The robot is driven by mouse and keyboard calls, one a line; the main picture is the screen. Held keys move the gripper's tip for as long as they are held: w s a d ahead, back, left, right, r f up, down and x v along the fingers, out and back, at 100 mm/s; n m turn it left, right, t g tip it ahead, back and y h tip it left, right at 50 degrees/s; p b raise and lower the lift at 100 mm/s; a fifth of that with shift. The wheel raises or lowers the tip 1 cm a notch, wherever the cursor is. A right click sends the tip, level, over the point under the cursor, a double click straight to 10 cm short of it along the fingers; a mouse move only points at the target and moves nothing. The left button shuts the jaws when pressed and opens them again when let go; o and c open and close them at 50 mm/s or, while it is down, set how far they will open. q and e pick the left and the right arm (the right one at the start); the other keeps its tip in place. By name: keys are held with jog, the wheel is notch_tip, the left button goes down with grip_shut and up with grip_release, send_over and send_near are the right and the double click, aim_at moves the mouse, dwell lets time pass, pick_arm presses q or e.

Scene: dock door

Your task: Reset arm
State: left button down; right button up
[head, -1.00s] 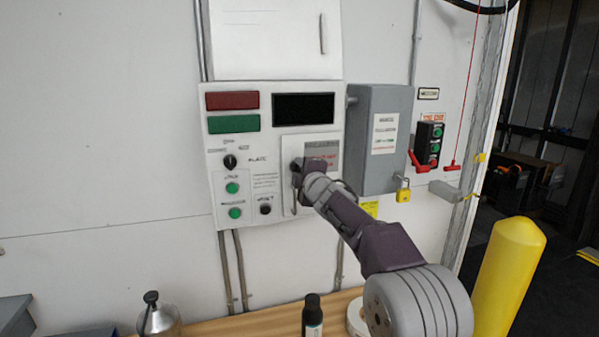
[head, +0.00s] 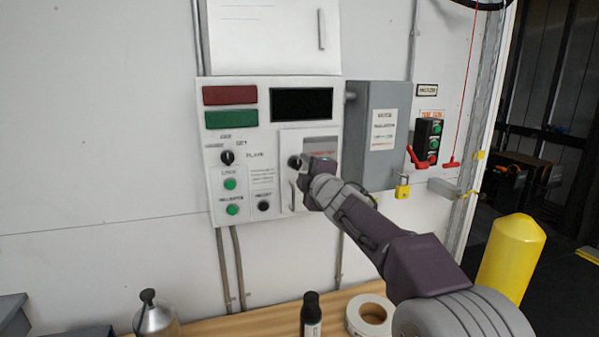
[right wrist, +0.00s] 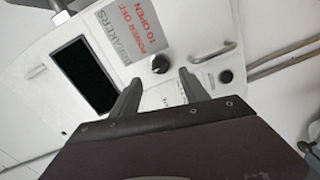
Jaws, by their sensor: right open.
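My right gripper (head: 306,168) is open and empty in front of the breaker door (head: 321,138) on the white control panel (head: 240,150). In the right wrist view, its two fingers (right wrist: 160,85) point at the panel, with a round black knob (right wrist: 160,63) just beyond the gap between them. Whether they touch the panel cannot be told. The knob also shows in the head view (head: 294,161), beside the fingertips. The door's bar handle (head: 292,195) and its "power off to open" label (right wrist: 135,27) show. My left gripper is not in view.
A grey box (head: 379,130) with a yellow padlock (head: 402,186) is right of the panel. Below are a wooden bench (head: 265,322), a dark bottle (head: 311,315), a tape roll (head: 370,314) and a metal can (head: 156,315). A yellow bollard (head: 512,260) stands at right.

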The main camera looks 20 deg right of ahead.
jog(key=s, duration=0.3)
jog(key=shift+r, duration=0.1)
jog(key=shift+w, duration=0.1)
jog(key=s+f+m+g+h, duration=0.1)
jog(key=s+f+m+g, duration=0.35)
jog(key=f, duration=0.85)
jog(key=s+f+m+g, duration=0.3)
jog(key=s+f, duration=0.2)
jog(key=f, duration=0.8)
jog(key=s+a+f+m+g, duration=0.1)
jog(key=s+f+m+g, duration=0.3)
jog(key=s+f, duration=0.4)
jog(key=s+a+f+m+g, duration=0.1)
jog(key=s+f+m+g, duration=0.3)
jog(key=s+f, duration=0.4)
jog(key=s+m, duration=0.1)
jog(key=s, duration=0.5)
jog(key=shift+s+g+y, duration=0.15)
jog(key=shift+g+y, duration=0.15)
jog(key=shift+g, duration=0.05)
